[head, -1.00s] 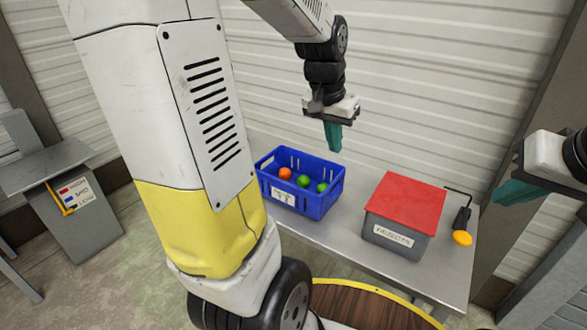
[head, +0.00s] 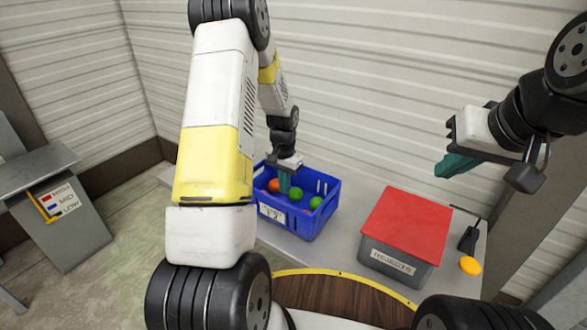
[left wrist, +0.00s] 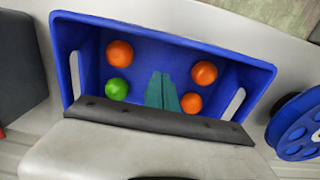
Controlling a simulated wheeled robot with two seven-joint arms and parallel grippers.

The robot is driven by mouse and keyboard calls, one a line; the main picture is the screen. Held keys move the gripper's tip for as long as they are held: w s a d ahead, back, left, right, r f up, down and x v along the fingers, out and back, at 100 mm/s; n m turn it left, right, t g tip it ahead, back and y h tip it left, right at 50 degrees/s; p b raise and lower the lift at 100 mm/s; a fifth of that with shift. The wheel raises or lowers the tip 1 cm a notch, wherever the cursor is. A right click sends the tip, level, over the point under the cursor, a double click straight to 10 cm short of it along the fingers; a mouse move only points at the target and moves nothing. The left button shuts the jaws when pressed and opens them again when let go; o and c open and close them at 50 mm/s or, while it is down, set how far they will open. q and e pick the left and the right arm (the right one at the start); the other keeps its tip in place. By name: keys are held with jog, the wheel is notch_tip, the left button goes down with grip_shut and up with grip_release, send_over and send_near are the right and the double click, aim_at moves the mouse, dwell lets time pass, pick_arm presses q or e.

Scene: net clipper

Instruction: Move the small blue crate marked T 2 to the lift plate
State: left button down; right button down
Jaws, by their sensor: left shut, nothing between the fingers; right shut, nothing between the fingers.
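The small blue crate (head: 312,222) stands on the grey bench and holds several orange and green balls. A white label (head: 271,213) is on its front, its text too small to read. My left gripper (head: 284,186) is over the crate with its shut teal fingers pointing down among the balls. In the left wrist view these fingers (left wrist: 162,92) show against the crate's inside (left wrist: 140,55), holding nothing. My left arm hides the crate's left end. A grey stand with a flat top plate (head: 38,168) and a HIGH/MID/LOW panel is at far left. My right gripper (head: 455,166) is shut and empty, above and right of the red-lidded box.
A grey box with a red lid (head: 405,222), labelled REJECTS, stands right of the crate. A black tool with a yellow end (head: 470,265) lies beside it. A round brown wooden top (head: 335,297) with a yellow rim is in front. Floor is clear between stand and bench.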

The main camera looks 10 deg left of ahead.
aim_at(278, 206)
pick_arm(q)
notch_tip(278, 206, down, 6)
jog(key=shift+s+r, duration=0.1)
jog(key=s, duration=0.1)
jog(key=s+a, duration=0.1)
jog(key=s, duration=0.1)
jog(key=shift+r, duration=0.1)
jog(key=shift+s+a, duration=0.15)
jog(key=shift+s, duration=0.2)
